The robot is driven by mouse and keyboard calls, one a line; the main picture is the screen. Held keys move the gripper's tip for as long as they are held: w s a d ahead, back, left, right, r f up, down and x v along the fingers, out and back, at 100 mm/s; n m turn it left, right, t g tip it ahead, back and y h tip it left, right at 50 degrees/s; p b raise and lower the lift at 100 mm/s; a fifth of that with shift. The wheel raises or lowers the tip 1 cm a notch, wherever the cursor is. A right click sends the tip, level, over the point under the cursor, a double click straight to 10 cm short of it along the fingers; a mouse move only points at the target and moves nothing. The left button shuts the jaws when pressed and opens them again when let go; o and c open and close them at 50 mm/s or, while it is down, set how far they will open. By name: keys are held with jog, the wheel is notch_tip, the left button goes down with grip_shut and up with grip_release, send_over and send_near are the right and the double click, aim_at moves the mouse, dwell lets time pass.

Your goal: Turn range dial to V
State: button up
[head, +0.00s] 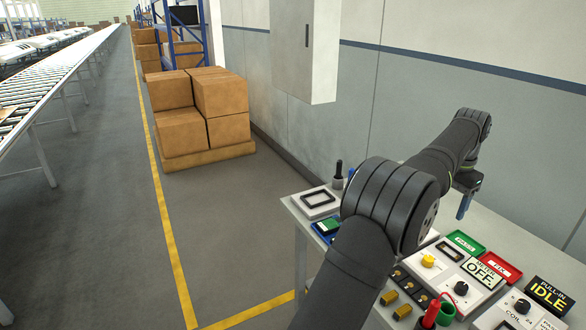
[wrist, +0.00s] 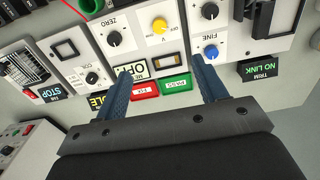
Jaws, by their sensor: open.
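A panel with a FINE knob (wrist: 210,40) lies right of the meter in the wrist view. A red tag (wrist: 144,90) and a green tag (wrist: 175,85) lie at the meter's edge. In the head view, a red-topped plug (head: 433,313) stands near the front, and my arm covers part of the bench.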

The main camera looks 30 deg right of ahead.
aim_at(429, 258)
jog(key=shift+c, duration=1.1)
notch_tip(429, 258, down, 19)
jog(key=n, duration=1.1)
jog(key=shift+a+h, duration=0.1)
jog(key=shift+h, duration=0.2)
jog(key=shift+r, duration=0.1)
jog(key=c, duration=1)
jog(key=shift+o, duration=0.2)
